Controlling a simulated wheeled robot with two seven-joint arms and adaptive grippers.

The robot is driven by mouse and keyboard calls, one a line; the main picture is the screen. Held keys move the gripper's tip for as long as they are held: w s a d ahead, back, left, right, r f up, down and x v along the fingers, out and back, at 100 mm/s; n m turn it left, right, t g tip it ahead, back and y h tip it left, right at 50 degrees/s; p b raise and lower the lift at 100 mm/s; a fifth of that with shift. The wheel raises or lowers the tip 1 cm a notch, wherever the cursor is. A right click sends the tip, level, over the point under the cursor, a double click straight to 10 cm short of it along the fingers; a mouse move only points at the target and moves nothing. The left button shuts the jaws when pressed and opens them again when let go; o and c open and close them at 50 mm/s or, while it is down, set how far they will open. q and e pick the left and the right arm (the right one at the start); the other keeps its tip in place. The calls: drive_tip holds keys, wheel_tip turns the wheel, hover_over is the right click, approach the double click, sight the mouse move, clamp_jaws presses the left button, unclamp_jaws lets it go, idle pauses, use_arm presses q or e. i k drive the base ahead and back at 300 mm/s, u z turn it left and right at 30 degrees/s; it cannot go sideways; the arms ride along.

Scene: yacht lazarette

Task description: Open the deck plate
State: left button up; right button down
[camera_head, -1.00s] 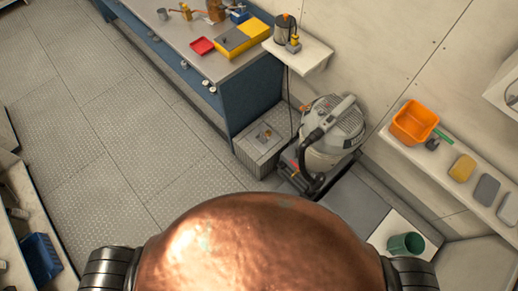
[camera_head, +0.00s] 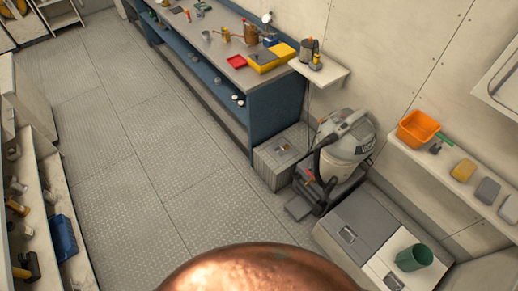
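A flat grey plate (camera_head: 368,213) with a recessed handle (camera_head: 347,234) lies at the lower right, in front of the vacuum. It looks shut. Beside it is a paler plate (camera_head: 381,270) with its own recessed handle (camera_head: 394,283), and a green cup (camera_head: 414,257) stands on this plate. I cannot tell for sure which of the two is the deck plate. Neither of my grippers is in view. My own copper-coloured body covers the bottom middle.
A grey vacuum (camera_head: 345,140) stands behind the grey plate, beside a ribbed box (camera_head: 287,160). A blue workbench (camera_head: 275,110) is at the back. A wall shelf (camera_head: 435,165) with an orange bin (camera_head: 417,129) is at right. Open shelving is at left. The metal floor (camera_head: 140,150) between is clear.

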sight(282, 151)
drive_tip(key=u, duration=0.65)
drive_tip(key=i, duration=1.15)
drive_tip(key=z, duration=0.2)
